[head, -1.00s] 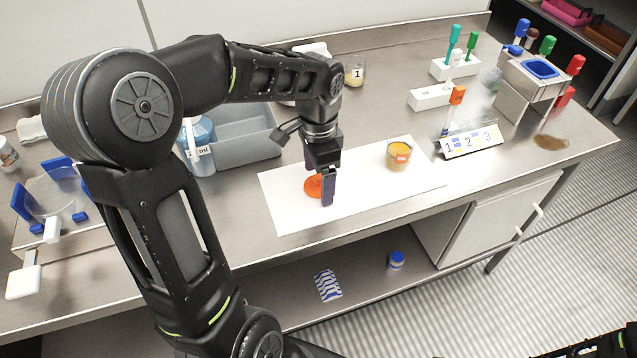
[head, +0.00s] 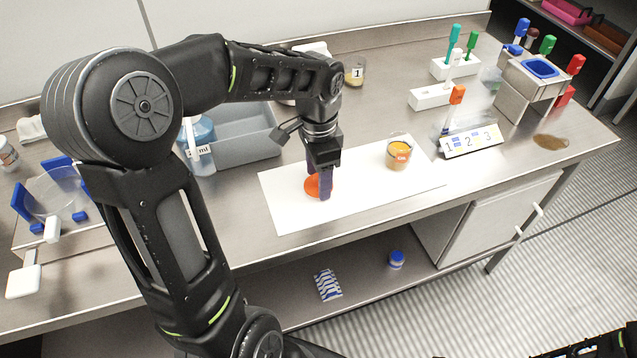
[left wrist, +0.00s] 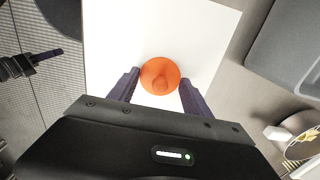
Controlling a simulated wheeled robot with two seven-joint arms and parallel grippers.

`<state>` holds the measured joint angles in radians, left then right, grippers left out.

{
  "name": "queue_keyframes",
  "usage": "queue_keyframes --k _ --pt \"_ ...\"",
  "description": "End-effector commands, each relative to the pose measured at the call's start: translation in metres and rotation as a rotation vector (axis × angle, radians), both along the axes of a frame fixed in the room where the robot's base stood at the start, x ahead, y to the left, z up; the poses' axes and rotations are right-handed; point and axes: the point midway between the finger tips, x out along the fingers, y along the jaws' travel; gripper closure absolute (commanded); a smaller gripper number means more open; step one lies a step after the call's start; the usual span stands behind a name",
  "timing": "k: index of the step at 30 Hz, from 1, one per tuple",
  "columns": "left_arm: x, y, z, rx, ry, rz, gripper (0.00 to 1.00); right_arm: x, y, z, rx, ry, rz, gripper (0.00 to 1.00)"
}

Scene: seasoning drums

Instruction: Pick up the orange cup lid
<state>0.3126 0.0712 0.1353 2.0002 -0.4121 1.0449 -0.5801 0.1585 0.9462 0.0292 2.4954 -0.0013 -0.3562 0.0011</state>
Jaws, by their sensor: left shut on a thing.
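The orange cup lid (head: 311,187) is a round disc on the white sheet (head: 285,213), left of the glass cup. In the left wrist view the lid (left wrist: 160,76) shows a raised knob in its middle. My left gripper (head: 319,179) points down at the lid and is shut on it, with a dark finger on each side. The gripper (left wrist: 159,90) also shows in the left wrist view. The lid looks at sheet level; I cannot tell any gap beneath it. A dark gripper-like part, likely my right gripper (left wrist: 38,58), shows at the left wrist view's left edge.
A glass cup with orange contents (head: 399,153) stands on the sheet's right part. A grey bin (head: 245,152) is behind. A numbered stand (head: 470,141) and white racks (head: 433,97) are at right. The sheet's front left is clear.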

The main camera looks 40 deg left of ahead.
Motion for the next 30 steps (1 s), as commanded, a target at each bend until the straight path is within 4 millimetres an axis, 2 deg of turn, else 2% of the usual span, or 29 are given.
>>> queue_keyframes --k 1,9,19,23,30 --pt "0.0 0.0 0.0 0.0 0.0 0.0 0.6 0.0 0.0 0.0 0.0 0.0 0.0 0.64" --pt "0.0 0.0 0.0 0.0 0.0 0.0 0.81 0.0 0.0 0.0 0.0 0.0 0.0 0.64" --pt "0.001 0.0 0.006 0.001 -0.002 0.0 0.81 0.0 0.0 0.0 0.0 0.0 0.0 0.64" --pt "0.001 0.0 0.023 0.002 -0.005 0.001 0.81 0.0 0.0 -0.001 0.0 0.0 0.0 0.64" --pt "0.001 0.0 0.07 0.002 -0.005 0.0 0.81 0.0 0.0 -0.001 0.0 0.0 0.0 0.64"
